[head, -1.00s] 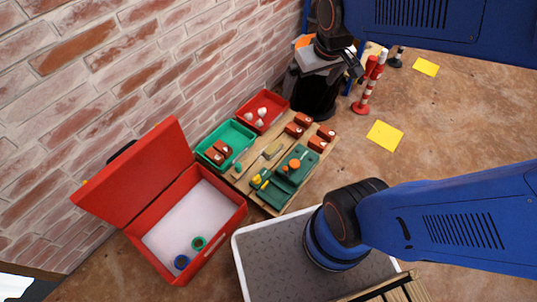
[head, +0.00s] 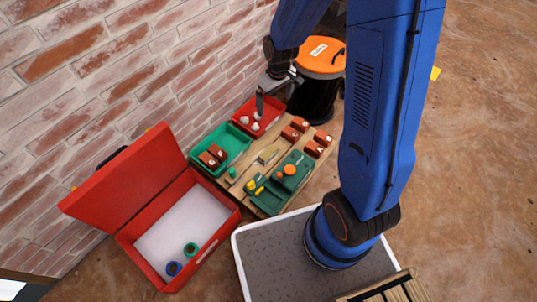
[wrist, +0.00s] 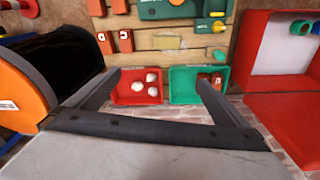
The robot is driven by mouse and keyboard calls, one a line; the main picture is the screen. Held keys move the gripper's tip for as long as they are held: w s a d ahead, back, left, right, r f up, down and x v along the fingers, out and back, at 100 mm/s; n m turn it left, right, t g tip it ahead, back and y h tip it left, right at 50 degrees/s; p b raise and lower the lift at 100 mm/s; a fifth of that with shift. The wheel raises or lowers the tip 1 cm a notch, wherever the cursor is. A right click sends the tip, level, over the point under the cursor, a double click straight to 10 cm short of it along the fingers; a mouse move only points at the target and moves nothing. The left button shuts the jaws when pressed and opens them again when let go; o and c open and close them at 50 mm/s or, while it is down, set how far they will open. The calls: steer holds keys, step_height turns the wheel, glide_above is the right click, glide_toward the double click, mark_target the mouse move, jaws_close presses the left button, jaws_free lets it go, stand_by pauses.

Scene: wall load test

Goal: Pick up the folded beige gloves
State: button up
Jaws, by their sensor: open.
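A small beige folded piece (head: 268,154), which looks like the gloves, lies on the wooden board in the head view. It shows again as a flat beige patch (wrist: 166,43) on the board in the wrist view. My gripper (head: 261,102) hangs above the red bin, up and left of the beige piece and apart from it. In the wrist view my gripper (wrist: 158,82) has its two fingers wide apart with nothing between them.
The red bin (head: 243,112) holds several white lumps. A green bin (head: 221,138) holds brown blocks. Brown blocks and a green tool case (head: 290,171) share the board. An orange-lidded black bucket (head: 318,58) stands behind. An open red toolbox (head: 228,228) sits left.

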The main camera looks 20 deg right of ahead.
steer(key=n+g, duration=0.1)
steer(key=n, duration=0.1)
glide_toward(268, 151)
step_height(268, 151, down, 5)
steer(key=shift+w+a+f, duration=0.15)
steer(key=shift+a+f, duration=0.05)
steer(key=shift+d+f, duration=0.2)
steer(key=shift+f, duration=2.4)
steer(key=c, duration=0.8)
